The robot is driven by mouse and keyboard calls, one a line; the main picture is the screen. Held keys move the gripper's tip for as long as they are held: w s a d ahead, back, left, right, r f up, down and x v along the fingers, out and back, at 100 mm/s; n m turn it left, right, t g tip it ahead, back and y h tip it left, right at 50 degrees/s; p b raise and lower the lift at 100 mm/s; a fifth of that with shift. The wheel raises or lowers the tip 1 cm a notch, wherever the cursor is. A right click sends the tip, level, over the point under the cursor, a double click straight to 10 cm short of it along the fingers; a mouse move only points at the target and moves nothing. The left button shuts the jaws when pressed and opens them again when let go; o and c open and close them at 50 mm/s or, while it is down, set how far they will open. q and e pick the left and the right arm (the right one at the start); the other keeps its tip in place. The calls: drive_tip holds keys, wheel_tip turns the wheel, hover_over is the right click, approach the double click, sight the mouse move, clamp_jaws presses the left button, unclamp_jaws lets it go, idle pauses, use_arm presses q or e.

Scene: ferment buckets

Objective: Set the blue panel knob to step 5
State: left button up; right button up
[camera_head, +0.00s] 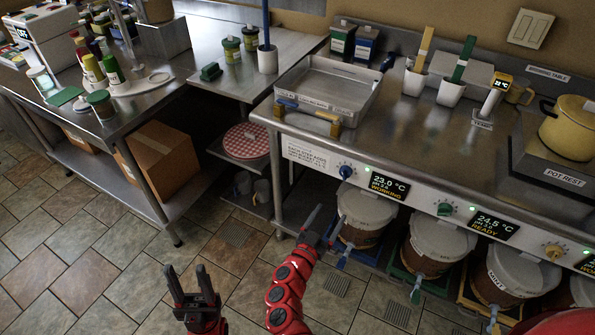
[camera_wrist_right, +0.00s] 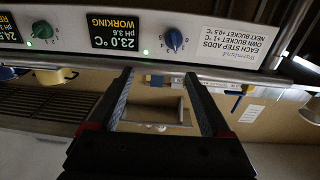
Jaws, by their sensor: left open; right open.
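The blue panel knob (camera_head: 346,172) is on the steel counter's front panel, left of a display (camera_head: 388,184) reading 23.0 °C, WORKING. In the right wrist view, which is upside down, the blue knob (camera_wrist_right: 173,40) has small numbers around it; its pointer setting is too small to read surely. My right gripper (camera_head: 325,222) is open and empty, below and a little left of the knob, apart from it. In the right wrist view its fingertips (camera_wrist_right: 159,73) are spread, with the knob beyond them. My left gripper (camera_head: 188,278) is open and empty over the floor at the lower left.
A green knob (camera_head: 445,209) and a yellow knob (camera_head: 553,252) sit further right on the panel. Lidded buckets (camera_head: 437,240) stand below it. A label (camera_head: 312,160) about steps is left of the blue knob. A metal tray (camera_head: 328,75) rests on the counter above.

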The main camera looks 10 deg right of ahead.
drive_tip(key=a, duration=0.2)
drive_tip(key=y, duration=0.1)
approach(343, 177)
drive_tip(key=shift+n, duration=0.3)
drive_tip(key=x, duration=0.4)
drive_tip(key=shift+w+r, duration=0.1)
drive_tip(key=shift+r, duration=0.1)
drive_tip(key=shift+b+x, duration=0.9)
drive_tip(key=shift+x, duration=1.75)
drive_tip(key=shift+f, duration=0.1)
clamp_jaws()
